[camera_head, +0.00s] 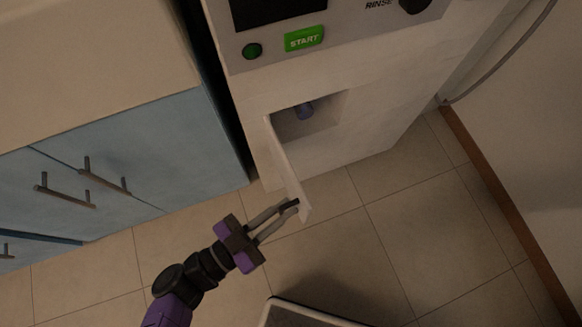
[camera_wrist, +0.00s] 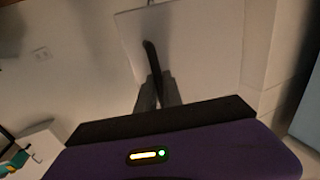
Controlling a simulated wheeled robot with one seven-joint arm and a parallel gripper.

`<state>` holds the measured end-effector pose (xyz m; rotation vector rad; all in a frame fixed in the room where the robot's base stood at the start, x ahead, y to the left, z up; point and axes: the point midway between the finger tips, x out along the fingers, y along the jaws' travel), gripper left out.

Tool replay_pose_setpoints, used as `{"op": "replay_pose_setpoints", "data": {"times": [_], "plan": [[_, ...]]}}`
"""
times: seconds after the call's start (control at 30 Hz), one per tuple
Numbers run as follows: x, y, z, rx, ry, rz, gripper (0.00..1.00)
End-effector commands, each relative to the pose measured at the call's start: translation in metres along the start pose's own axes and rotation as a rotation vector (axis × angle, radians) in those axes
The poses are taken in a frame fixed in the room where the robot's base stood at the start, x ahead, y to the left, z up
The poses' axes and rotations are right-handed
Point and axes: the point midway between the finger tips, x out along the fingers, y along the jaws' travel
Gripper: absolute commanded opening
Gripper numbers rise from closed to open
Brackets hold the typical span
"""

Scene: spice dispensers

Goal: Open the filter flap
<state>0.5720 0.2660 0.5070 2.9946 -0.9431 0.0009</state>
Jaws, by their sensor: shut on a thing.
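The filter flap (camera_head: 287,166) is a thin pale panel on the lower front of the white machine. It stands swung out from a square recess (camera_head: 322,122), hinged along the recess's left side. In the wrist view the flap (camera_wrist: 205,40) fills the upper middle, and the dark handle (camera_wrist: 151,58) runs down between my grey fingers (camera_wrist: 158,92). The grip itself is partly hidden.
Blue cabinets (camera_head: 130,160) with bar handles stand at the left. A wall with a brown baseboard (camera_head: 500,190) is at the right.

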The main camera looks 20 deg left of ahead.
Motion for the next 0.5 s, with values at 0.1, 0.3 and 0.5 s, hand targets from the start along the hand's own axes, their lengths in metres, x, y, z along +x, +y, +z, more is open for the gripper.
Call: {"op": "replay_pose_setpoints", "data": {"times": [0.1,0.3,0.5], "plan": [[-0.0063,-0.0067,0.0007,0.000,-0.003,-0.008,0.00],[-0.0109,-0.0103,0.0004,-0.001,-0.002,-0.010,0.00],[-0.0120,-0.0114,0.0003,-0.001,-0.002,-0.011,0.00]]}}
